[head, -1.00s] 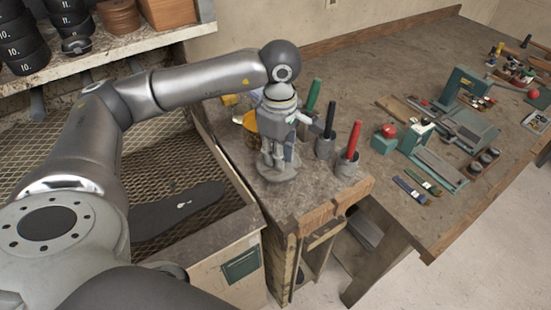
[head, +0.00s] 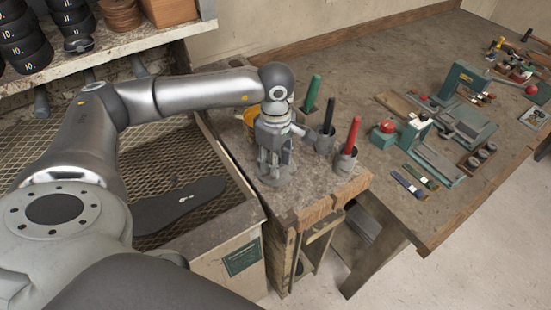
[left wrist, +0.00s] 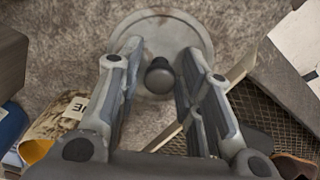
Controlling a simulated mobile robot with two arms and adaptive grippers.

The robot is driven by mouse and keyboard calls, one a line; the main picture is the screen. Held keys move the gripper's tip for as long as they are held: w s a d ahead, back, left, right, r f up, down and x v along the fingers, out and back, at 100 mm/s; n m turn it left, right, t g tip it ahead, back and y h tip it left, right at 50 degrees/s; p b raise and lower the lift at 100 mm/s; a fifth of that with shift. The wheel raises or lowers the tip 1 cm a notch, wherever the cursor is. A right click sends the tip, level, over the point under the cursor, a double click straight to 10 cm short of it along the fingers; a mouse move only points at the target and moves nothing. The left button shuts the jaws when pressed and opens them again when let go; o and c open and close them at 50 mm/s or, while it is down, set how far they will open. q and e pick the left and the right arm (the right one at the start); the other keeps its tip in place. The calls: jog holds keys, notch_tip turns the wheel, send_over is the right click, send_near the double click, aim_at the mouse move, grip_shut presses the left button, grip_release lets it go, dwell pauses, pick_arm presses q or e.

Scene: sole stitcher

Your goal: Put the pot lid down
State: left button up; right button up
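The pot lid (left wrist: 172,38) is a round grey disc with a dark knob (left wrist: 160,76). In the left wrist view it lies knob up below my left gripper (left wrist: 160,62). The gripper's two fingers stand apart on either side of the knob, with a gap showing on both sides. In the head view my left gripper (head: 274,165) points down over the near bench corner. The lid's grey rim (head: 270,180) shows under the fingers and appears to rest on the bench top. My right gripper is out of view.
A yellow-orange container (head: 250,119) is close behind. A mesh-bottomed tray with a dark sole (head: 180,205) lies left. The bench edge (head: 320,212) is close in front.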

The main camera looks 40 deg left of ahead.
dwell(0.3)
pick_arm(q)
jog(key=shift+r, duration=0.2)
jog(key=shift+w+r, duration=0.1)
jog(key=shift+r, duration=0.25)
jog(key=shift+r+b, duration=1.4)
jog(key=shift+r, duration=4.25)
jog(key=shift+d+f, duration=0.1)
jog(key=shift+f, duration=0.05)
